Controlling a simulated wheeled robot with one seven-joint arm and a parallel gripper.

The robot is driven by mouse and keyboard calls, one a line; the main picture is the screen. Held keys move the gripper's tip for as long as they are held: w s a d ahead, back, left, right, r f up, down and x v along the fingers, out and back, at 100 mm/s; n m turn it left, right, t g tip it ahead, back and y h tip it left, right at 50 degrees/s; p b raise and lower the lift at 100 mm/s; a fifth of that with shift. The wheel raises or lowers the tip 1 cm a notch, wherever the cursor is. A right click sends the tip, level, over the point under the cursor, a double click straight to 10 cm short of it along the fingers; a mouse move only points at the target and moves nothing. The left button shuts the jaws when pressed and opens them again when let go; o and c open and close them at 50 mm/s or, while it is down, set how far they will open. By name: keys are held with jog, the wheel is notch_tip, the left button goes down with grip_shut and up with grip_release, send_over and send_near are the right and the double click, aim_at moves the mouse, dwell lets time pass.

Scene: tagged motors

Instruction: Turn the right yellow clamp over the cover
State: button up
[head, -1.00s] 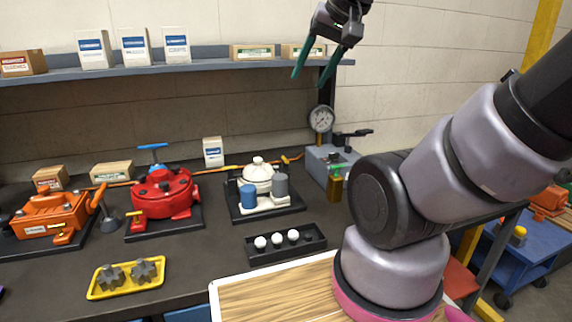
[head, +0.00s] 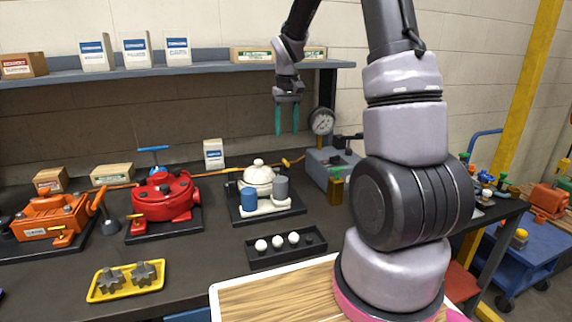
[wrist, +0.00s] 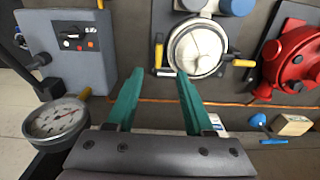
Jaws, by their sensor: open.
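The round white cover (head: 258,174) sits on the white pump on a black base plate, and it shows from above in the wrist view (wrist: 197,50). In the wrist view, where left and right appear swapped, the right yellow clamp (wrist: 159,52) is at the cover's left edge, its handle pointing along the side rather than across the cover. The other yellow clamp (wrist: 244,63) points outward on the opposite side. My gripper (head: 287,132) is open and empty, fingers down, above and behind the pump. In the wrist view its fingertips (wrist: 160,73) appear near the right clamp, without visible contact.
A pressure gauge (head: 321,121) and grey box (head: 327,170) stand close on the right. The red pump (head: 165,196) is left. A black tray (head: 286,250) with white balls lies in front. The shelf (head: 200,67) runs behind my gripper.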

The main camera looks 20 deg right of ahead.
aim_at(286, 161)
jog(key=f, duration=0.8)
jog(key=w+f, duration=0.1)
jog(key=f, duration=0.4)
jog(key=shift+d, duration=0.1)
jog(key=shift+c, duration=0.3)
grip_shut()
